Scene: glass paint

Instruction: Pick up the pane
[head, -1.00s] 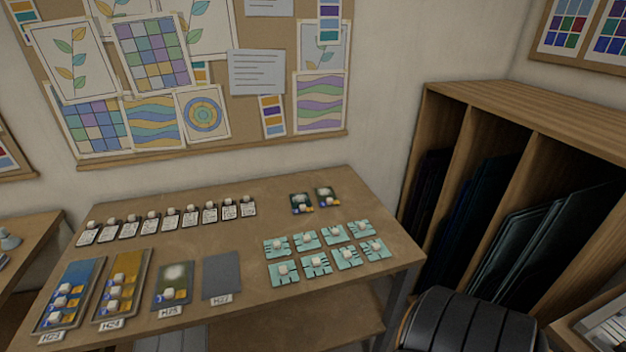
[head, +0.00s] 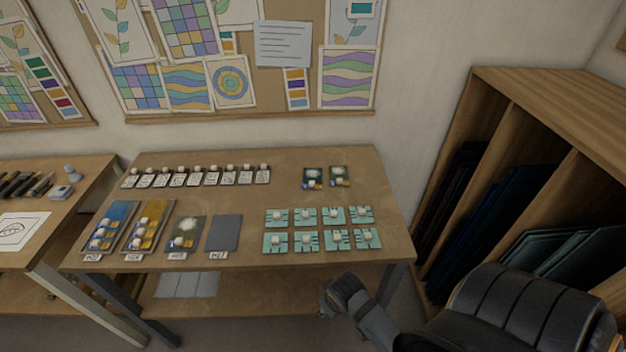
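Several small teal panes (head: 276,243) with dark marks and white knobs lie in two rows on the right of the wooden table (head: 330,258). Two dark panes (head: 313,174) with white knobs and blue and yellow pieces lie behind them. At the front left are a blue panel (head: 104,228), an amber panel (head: 147,226), a dark panel with a pale glow (head: 184,236) and a plain grey panel (head: 224,233). Which is the task's pane cannot be told. My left gripper is out of view.
A row of small white labelled cards with knobs (head: 199,178) lies along the table's back. A wooden rack (head: 545,102) with dark glass sheets stands at right. A second table (head: 75,178) with tools and a drawing stands at left. Pale sheets (head: 187,284) lie on the lower shelf.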

